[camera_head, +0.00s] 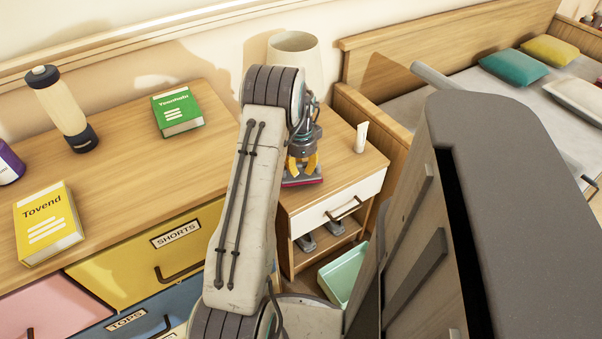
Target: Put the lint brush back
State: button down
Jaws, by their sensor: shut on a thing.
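My gripper (302,165), with yellow fingers, points down over the near left part of the nightstand top (343,172). It is shut on a small flat object with a red and dark edge, which looks like the lint brush (303,183). The brush is at or just above the wooden top; I cannot tell whether it touches. The fingers hide its upper part, and my arm hides the area to its left.
A white tube (361,138) stands to the right on the nightstand, with a cream lampshade (294,46) behind. The dresser (130,185) at left holds a green book (177,111), a yellow book (47,223) and a bottle (62,108). A mint bin (342,275) sits below.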

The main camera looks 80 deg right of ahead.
aim_at(301, 177)
jog(key=shift+f, duration=0.95)
jog(key=shift+f, duration=0.1)
jog(key=shift+f, duration=0.1)
jog(key=c, duration=1)
grip_release()
jog(key=shift+c, duration=0.2)
jog(key=shift+r, duration=0.2)
notch_tip(301, 177, up, 12)
jog(key=p, duration=0.2)
jog(key=shift+a, duration=0.25)
